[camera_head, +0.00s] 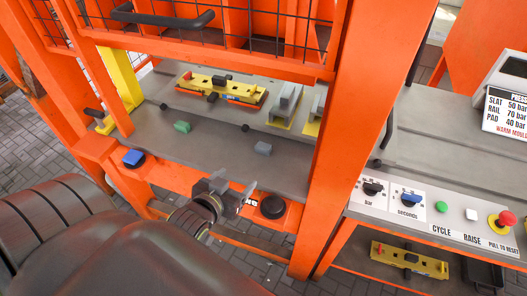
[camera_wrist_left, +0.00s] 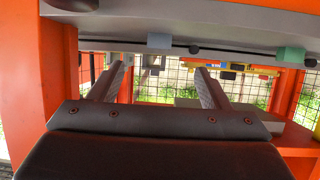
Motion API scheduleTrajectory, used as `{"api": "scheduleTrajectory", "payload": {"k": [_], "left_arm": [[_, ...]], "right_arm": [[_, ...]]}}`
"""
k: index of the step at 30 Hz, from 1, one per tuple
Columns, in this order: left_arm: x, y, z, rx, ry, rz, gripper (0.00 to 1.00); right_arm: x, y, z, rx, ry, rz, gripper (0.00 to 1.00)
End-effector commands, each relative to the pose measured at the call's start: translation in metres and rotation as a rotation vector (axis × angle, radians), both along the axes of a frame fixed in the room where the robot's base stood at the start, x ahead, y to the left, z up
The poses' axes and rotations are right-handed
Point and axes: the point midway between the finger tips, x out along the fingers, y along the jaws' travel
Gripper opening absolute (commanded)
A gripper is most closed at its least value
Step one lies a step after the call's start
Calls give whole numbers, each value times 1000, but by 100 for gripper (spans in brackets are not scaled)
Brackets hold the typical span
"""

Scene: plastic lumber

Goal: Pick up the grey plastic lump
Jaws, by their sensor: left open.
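The grey plastic lump (camera_head: 263,148) is a small block lying on the grey press bed (camera_head: 225,150), right of its middle. In the left wrist view, which looks upside down, the lump (camera_wrist_left: 159,41) shows at the top, roughly centred between the fingers. My left gripper (camera_head: 236,184) is open and empty at the front edge of the bed, nearer to me than the lump and a little left of it. It does not touch the lump. My right gripper is not in view.
A green lump (camera_head: 182,127) lies left on the bed. Yellow moulds (camera_head: 220,88) stand behind. An orange post (camera_head: 335,150) rises to the right of the grey lump. Blue (camera_head: 134,157) and black (camera_head: 272,206) buttons sit on the front rail. The bed around the lump is clear.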

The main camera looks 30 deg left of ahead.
Motion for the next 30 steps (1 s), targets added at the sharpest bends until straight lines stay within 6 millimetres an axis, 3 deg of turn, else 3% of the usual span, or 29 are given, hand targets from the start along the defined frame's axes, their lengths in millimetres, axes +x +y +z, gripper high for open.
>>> {"api": "scheduleTrajectory", "payload": {"k": [5, 21, 30], "left_arm": [[6, 0, 11, 1, -26, -1, 71], [96, 14, -26, 2, -25, 0, 71], [114, 17, -33, 0, -26, -1, 71]], "right_arm": [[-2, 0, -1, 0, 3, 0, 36], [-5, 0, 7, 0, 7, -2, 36], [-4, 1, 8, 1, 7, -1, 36]]}}
